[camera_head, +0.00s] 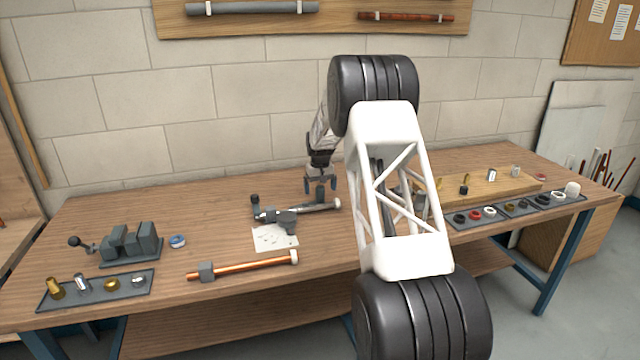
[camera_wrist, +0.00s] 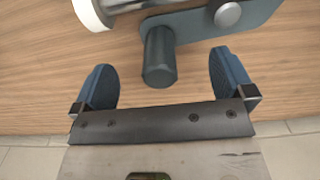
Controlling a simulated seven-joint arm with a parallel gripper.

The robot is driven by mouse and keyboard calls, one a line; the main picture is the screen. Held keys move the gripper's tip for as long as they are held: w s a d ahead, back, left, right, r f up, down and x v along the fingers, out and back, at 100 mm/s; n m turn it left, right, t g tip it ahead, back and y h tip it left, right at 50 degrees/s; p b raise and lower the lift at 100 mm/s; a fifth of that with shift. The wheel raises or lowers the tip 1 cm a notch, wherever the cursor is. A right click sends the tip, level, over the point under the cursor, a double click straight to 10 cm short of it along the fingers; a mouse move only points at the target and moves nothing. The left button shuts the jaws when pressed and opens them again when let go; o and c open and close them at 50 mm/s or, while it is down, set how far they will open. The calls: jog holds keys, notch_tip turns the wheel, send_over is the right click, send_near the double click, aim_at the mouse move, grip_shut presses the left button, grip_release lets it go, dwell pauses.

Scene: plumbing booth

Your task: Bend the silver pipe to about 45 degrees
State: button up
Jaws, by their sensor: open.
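The silver pipe (camera_head: 318,208) lies in the grey bending tool (camera_head: 268,213) at the middle of the table and looks straight. A white collar (camera_wrist: 92,12) is on its end, at the top left of the wrist view. My gripper (camera_head: 320,188) is above the table just behind the pipe. In the wrist view my gripper (camera_wrist: 165,78) is open and empty. A dark upright post (camera_wrist: 158,56) joined to the tool's blue-grey plate (camera_wrist: 245,20) shows between and beyond the fingertips; I cannot tell how far below them it is. The pipe's far part is out of the wrist view.
A copper pipe (camera_head: 245,267) lies in front, beside a paper sheet (camera_head: 272,238). A grey vise-like tool (camera_head: 131,244) and a fittings tray (camera_head: 97,290) are at left. A wooden board (camera_head: 480,187) and a tray of rings (camera_head: 515,208) are at right. The wall is behind.

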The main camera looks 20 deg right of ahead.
jog(key=shift+f, duration=0.65)
jog(key=c, duration=1.1)
jog(key=shift+s+d, duration=0.15)
jog(key=shift+s, duration=0.1)
jog(key=shift+s+d+m, duration=0.5)
jog(key=shift+s+m, duration=0.3)
jog(key=shift+s, duration=0.1)
jog(key=shift+s+d, duration=0.1)
jog(key=shift+s, duration=0.25)
